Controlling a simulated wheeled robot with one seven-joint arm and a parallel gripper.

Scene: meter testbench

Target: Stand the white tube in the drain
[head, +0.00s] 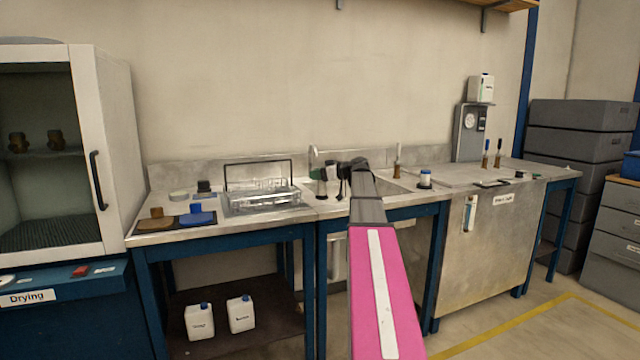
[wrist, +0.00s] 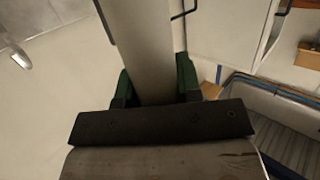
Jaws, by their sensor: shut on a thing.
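My gripper (wrist: 150,92) has green finger pads, one on each side of the pale, greyish-white tube (wrist: 145,45), and is shut on it. In the wrist view the tube runs up out of the top of the picture, so its far end is not seen. In the head view my gripper (head: 330,177) is over the worktop by the sink (head: 400,182), at the end of my outstretched arm. A small pale part of the tube (head: 331,171) seems to show there. The drain is not visible; my arm and the sink's rim hide the basin floor.

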